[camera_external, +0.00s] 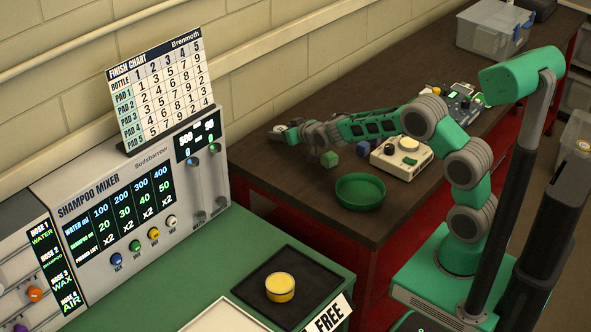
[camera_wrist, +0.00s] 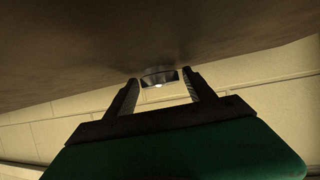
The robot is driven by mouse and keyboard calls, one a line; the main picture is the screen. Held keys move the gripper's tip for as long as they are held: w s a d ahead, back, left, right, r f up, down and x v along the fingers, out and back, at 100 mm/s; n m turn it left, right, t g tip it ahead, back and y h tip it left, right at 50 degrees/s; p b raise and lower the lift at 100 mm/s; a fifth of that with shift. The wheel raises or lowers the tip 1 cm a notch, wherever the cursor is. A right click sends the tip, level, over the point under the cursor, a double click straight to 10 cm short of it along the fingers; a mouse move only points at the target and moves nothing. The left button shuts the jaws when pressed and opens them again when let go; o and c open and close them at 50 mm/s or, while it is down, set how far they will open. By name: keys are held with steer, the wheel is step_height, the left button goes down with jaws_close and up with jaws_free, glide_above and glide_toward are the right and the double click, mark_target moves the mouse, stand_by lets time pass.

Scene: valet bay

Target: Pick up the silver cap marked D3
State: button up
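In the wrist view, a small round silver-grey and dark piece (camera_wrist: 158,76) sits on the brown table top, which appears overhead in this tilted view. It looks like a cap, but no D3 marking is readable. My gripper (camera_wrist: 160,80) has its two dark fingers apart, one on each side of the piece, with gaps visible. The piece seems at or just beyond the fingertips; contact is not visible.
A clear bin (camera_external: 488,38) stands at the far end. The block wall (camera_external: 290,50) runs close behind my gripper.

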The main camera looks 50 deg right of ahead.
steer(key=c, duration=1)
steer(key=shift+c, duration=0.5)
steer(key=shift+r, duration=0.15)
